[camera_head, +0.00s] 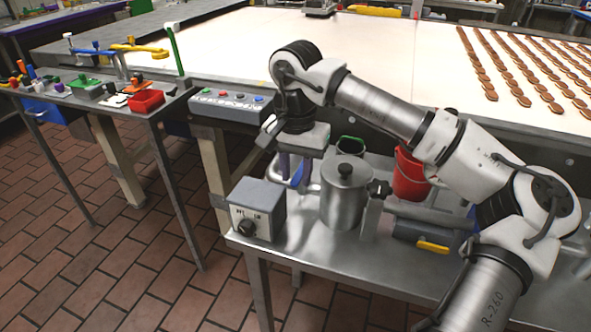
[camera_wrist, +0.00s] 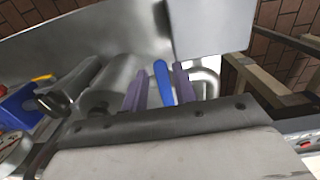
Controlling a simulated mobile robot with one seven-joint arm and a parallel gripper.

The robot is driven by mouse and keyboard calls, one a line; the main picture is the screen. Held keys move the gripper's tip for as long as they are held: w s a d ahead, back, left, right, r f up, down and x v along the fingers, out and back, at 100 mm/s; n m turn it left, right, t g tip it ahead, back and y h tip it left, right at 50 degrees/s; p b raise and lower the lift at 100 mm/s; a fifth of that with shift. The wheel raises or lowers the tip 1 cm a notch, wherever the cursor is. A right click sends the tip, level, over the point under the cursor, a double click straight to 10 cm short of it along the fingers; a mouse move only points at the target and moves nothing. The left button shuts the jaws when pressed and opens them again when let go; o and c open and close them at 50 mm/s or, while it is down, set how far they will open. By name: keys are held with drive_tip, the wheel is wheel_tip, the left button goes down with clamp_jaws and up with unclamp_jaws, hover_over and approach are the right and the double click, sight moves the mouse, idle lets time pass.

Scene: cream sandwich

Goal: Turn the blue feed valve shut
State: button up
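The blue feed valve shows as a blue lever (camera_wrist: 163,82) in the wrist view, beside a curved steel pipe (camera_wrist: 207,76). My gripper (camera_wrist: 160,88) points down at it, with one purple finger on each side of the lever. A gap shows on the lever's left and a very thin one on its right, so the fingers look open around it. In the head view my gripper (camera_head: 294,168) is low over the steel bench, behind the grey control box. Only a little of the blue lever (camera_head: 298,174) shows there between the fingers; the valve body is hidden.
The grey box with a black knob (camera_head: 257,208) and a steel pot (camera_head: 345,192) stand close to my gripper. A red bucket (camera_head: 408,176) and a yellow handle (camera_head: 432,247) are further right. The conveyor edge (camera_head: 235,104) with a button panel runs behind.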

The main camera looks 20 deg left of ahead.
sight(296, 181)
drive_tip(key=shift+o, duration=0.8)
wheel_tip(296, 181, up, 14)
drive_tip(key=shift+f, duration=0.1)
